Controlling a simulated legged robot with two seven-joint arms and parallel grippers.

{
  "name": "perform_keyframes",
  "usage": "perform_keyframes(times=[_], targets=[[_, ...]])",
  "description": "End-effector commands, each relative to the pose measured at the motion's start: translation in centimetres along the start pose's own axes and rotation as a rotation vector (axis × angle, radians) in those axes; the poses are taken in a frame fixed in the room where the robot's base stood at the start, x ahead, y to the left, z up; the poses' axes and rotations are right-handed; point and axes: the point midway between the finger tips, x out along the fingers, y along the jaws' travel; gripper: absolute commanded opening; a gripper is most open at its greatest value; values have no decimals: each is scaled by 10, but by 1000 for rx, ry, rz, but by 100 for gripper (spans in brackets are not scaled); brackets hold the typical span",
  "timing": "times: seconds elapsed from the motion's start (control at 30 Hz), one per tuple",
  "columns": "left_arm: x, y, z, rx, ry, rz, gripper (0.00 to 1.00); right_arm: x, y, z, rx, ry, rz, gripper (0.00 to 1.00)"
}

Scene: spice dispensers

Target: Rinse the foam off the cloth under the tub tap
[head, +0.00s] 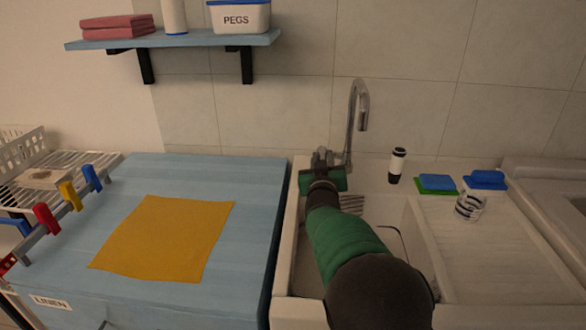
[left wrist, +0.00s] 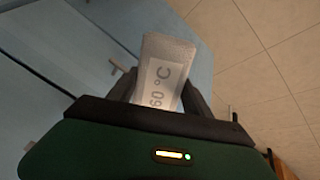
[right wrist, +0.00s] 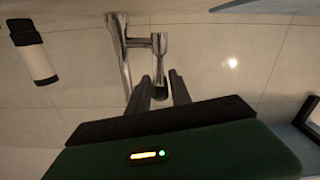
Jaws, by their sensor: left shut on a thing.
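The chrome tub tap (head: 357,115) stands at the back of the white tub (head: 420,255), and its body also shows in the right wrist view (right wrist: 118,50). My right gripper (head: 322,160) is over the tub's back edge, beside the tap's base. In the right wrist view its fingers (right wrist: 160,88) are apart, with the tap's small lever (right wrist: 159,65) just ahead of and between them. My left gripper (left wrist: 160,90) is shut on a pale grey piece marked "60 °C" (left wrist: 165,65); it is out of the head view. A flat mustard cloth (head: 165,240) lies on the blue worktop. I see no foam.
A black-and-white bottle (head: 397,165), a green-and-blue sponge (head: 437,184) and a striped cup (head: 470,205) stand right of the tap. A peg rail (head: 68,208) lines the worktop's left side. A shelf (head: 180,39) with a PEGS box (head: 240,17) hangs above.

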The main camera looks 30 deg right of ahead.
Motion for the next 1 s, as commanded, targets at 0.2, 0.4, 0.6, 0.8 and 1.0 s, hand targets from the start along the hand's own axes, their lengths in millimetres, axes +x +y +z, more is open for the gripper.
perform_keyframes(times=[0.2, 0.4, 0.6, 0.8, 1.0], targets=[[0, 0, 0, 0, 0, 0, 14, 0, -1, 0, 0, 0, -2, 0], [0, 0, 0, 0, 0, 0, 14, 0, -1, 0, 0, -1, -3, 0], [0, 0, 0, 0, 0, 0, 14, 0, -2, 0, 0, -1, -3, 0], [0, 0, 0, 0, 0, 0, 14, 0, -2, 0, -1, -1, -3, 0], [0, 0, 0, 0, 0, 0, 14, 0, -2, 1, -1, -1, -3, 0]])
